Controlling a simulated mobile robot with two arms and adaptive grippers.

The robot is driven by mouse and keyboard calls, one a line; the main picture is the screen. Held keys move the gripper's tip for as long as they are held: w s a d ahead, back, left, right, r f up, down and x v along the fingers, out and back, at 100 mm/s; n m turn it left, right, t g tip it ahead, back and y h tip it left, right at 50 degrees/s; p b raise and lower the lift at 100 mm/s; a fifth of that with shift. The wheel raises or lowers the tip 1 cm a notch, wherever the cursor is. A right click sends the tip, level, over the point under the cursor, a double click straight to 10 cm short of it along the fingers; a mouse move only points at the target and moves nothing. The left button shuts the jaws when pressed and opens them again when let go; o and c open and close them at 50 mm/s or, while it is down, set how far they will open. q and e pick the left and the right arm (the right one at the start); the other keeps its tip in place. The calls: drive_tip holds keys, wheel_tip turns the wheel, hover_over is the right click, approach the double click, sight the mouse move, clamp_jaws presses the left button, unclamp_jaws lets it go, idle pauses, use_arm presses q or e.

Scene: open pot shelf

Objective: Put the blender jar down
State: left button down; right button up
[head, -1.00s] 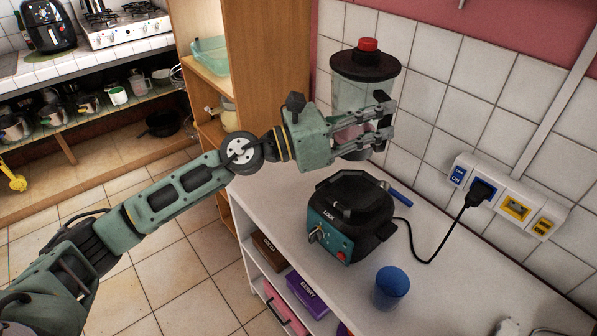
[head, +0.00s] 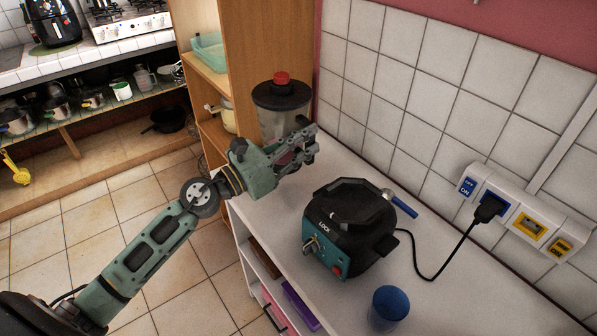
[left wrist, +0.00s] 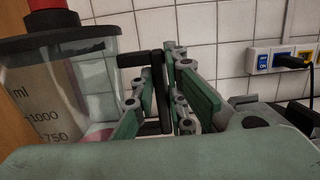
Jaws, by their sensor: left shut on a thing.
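The blender jar (head: 277,124) is clear, with a black lid and a red cap. It stands upright at the far left end of the white counter (head: 268,216), close to the wooden shelf. My left gripper (head: 306,148) is shut on the jar at its dark handle. The left wrist view shows the jar (left wrist: 62,95) with its volume marks, and the handle (left wrist: 156,85) between the fingers. The jar's bottom is hidden behind my gripper, so I cannot tell whether it touches the counter. The blender base (head: 340,240), black and teal, stands apart from the jar. My right gripper is out of view.
A blue-handled object (head: 404,205) lies behind the base. A blue-lidded container (head: 388,306) stands in front. A power strip (head: 525,218) on the tiled wall holds the plug, and its black cord runs to the base. The tall wooden shelf (head: 257,50) borders the counter's left end.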

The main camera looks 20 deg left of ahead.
sight(306, 161)
use_arm(q)
wheel_tip(306, 161, down, 6)
drive_tip(key=b, duration=0.1)
idle(0.4)
drive_tip(key=shift+f+b, duration=0.15)
drive_tip(key=shift+b, duration=0.25)
drive_tip(key=c, duration=2.2)
unclamp_jaws()
drive_tip(key=shift+f, duration=0.15)
drive_tip(key=o, duration=0.4)
drive_tip(key=shift+o, duration=0.2)
